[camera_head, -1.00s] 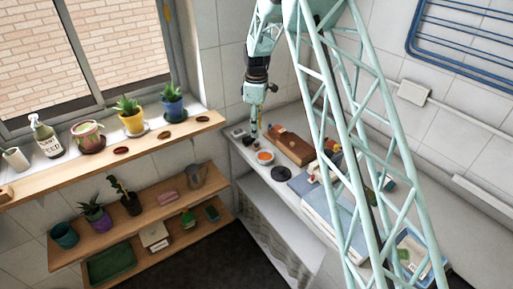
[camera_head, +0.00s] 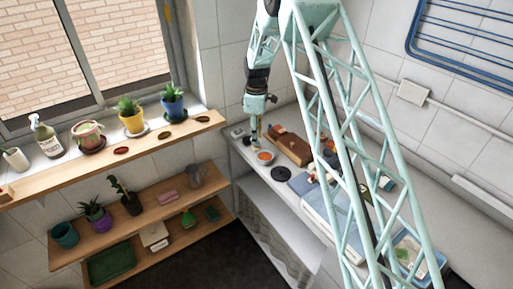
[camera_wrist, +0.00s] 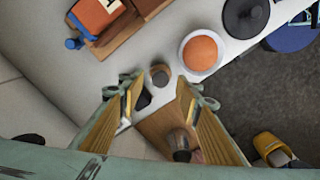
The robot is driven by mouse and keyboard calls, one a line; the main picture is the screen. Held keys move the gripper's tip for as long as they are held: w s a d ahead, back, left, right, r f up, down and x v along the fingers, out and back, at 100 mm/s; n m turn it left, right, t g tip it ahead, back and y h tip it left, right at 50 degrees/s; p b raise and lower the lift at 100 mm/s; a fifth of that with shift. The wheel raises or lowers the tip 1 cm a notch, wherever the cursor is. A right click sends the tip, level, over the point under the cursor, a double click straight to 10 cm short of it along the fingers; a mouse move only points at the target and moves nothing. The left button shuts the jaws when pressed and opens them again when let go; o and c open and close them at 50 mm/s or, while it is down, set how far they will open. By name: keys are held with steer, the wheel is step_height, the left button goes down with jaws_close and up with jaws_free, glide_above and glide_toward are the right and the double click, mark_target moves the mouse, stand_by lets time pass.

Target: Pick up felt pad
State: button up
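My gripper (camera_wrist: 160,83) is open, with its two fingers apart and pointing at the counter; in the head view my gripper (camera_head: 254,141) is over the far left end of the counter. A small round grey-brown piece (camera_wrist: 160,75), possibly the felt pad, shows between the fingertips in the wrist view, and I see no contact with it. A dark piece (camera_wrist: 143,99) lies near the left finger, partly hidden by it. I cannot tell for certain which small piece is the felt pad.
A white bowl with orange contents (camera_wrist: 201,52) is close to the right finger. A black round lid (camera_wrist: 245,15) lies beyond it. A wooden tray (camera_head: 291,146) holds an orange-and-white item. The counter edge drops to a dark floor. A window shelf (camera_head: 110,157) with plants stands at left.

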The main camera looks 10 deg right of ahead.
steer(key=shift+f, duration=2.3)
steer(key=shift+c, duration=0.7)
steer(key=c, duration=0.5)
steer(key=shift+o, duration=0.2)
